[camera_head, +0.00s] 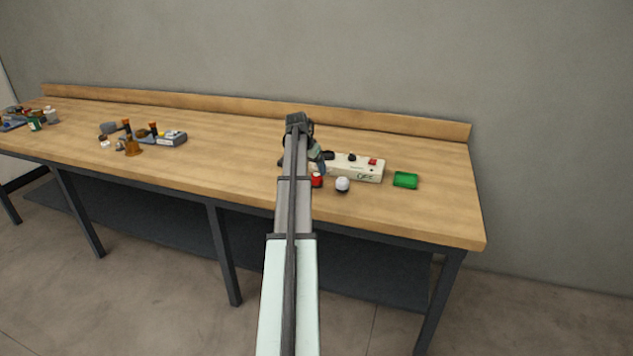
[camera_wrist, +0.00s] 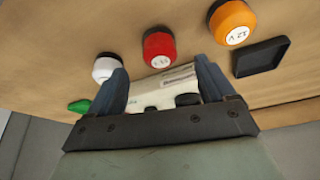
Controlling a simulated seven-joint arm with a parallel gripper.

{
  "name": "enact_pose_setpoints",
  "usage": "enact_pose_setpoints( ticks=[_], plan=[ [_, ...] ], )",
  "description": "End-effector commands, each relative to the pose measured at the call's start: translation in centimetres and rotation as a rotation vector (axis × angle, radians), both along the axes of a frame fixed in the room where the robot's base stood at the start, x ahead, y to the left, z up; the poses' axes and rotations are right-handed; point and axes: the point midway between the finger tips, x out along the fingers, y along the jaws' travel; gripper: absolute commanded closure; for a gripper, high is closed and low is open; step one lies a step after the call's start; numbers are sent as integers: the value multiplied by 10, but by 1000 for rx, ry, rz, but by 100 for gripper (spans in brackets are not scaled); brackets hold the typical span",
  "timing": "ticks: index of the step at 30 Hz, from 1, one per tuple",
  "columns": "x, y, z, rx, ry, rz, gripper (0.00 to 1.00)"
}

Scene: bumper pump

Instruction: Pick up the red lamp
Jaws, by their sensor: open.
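The red lamp (camera_head: 316,181) stands on the workbench near its front edge, partly covered by my arm in the head view. In the wrist view the red lamp (camera_wrist: 159,47) shows a round red top with small unclear lettering. It appears just beyond the fingertips, roughly between their lines. My gripper (camera_wrist: 162,72) is open, with both blue-grey fingers apart and nothing held. In the head view my gripper (camera_head: 319,166) is over the bench close to the red lamp; its exact height is unclear.
A white lamp (camera_wrist: 106,67) and an orange lamp (camera_wrist: 233,22) marked 12 V flank the red one. A black tray (camera_wrist: 260,57) lies beside the orange lamp. A pale box (camera_head: 355,168) with knobs and a green tray (camera_head: 405,180) are nearby.

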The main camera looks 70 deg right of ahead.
Motion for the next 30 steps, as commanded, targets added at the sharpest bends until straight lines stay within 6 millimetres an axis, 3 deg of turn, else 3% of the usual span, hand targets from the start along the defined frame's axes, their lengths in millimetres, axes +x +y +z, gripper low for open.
enact_pose_setpoints(
  ticks=[5, 16, 23, 30],
  plan=[
    [-1, -3, -7, 1, 0, 0, 17],
    [-6, -20, -45, 0, 0, 1, 17],
    [-6, -21, -48, 0, -1, 1, 17],
    [-6, -21, -48, 0, -1, 0, 37]
  ],
)
